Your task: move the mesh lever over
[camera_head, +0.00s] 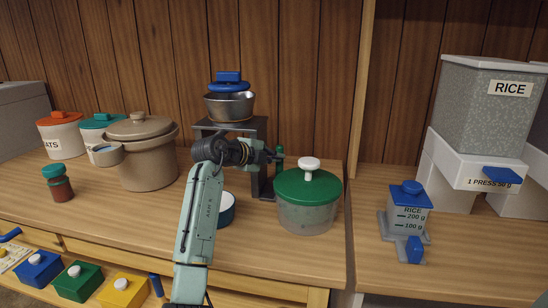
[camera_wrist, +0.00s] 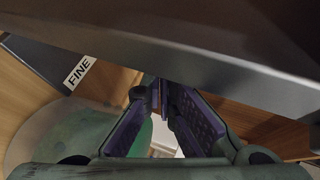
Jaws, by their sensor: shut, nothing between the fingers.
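A dark metal stand (camera_head: 263,180) in the head view carries a steel bowl (camera_head: 230,106) with a blue top. A small green upright piece (camera_head: 280,152) at its right side may be the mesh lever; I cannot be sure. My gripper (camera_head: 268,156) is right beside this piece; contact cannot be told. In the wrist view my gripper (camera_wrist: 160,90) has its purple-padded fingers closed together, with nothing held. A "FINE" label (camera_wrist: 78,72) is on a dark plate to the left there. A grey metal surface (camera_wrist: 220,65) crosses the top, close to the fingers.
A pot with a green lid (camera_head: 309,187) stands just right of my gripper. A blue-and-white round container (camera_head: 226,209) is partly behind my arm. A beige lidded crock (camera_head: 147,157) stands left. A rice dispenser (camera_head: 480,125) and small rice measure (camera_head: 406,208) are on the right counter.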

